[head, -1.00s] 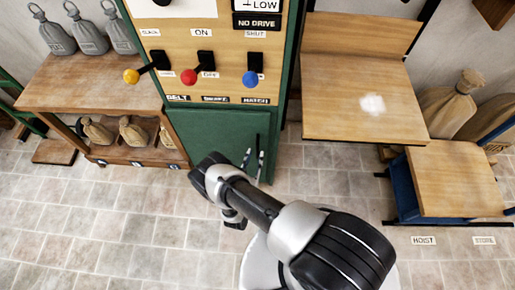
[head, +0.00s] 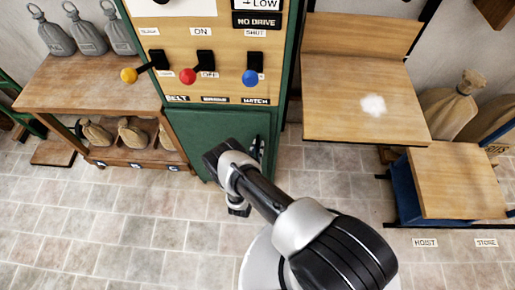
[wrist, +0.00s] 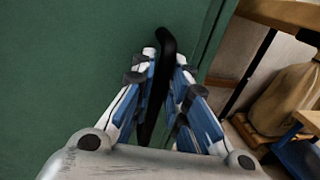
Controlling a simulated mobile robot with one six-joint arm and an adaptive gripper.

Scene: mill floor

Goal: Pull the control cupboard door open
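The control cupboard door (head: 205,135) is a flat green panel below the wooden switch board in the head view. It looks closed, flush in its frame. It also fills the left of the wrist view (wrist: 70,70). Its handle (wrist: 166,45) is a dark upright bar near the door's right edge. My gripper (wrist: 166,60) has a blue and white finger on each side of the handle, and the fingertips look closed against it. In the head view my gripper (head: 257,147) is at the door's right side, partly hidden by my wrist.
Above the door, the board carries yellow (head: 129,75), red (head: 188,76) and blue (head: 250,77) knobbed levers. A wooden bench (head: 75,90) with sacks stands left. A wooden table (head: 350,105) and a lower blue-sided stand (head: 455,180) are right. Tiled floor in front is clear.

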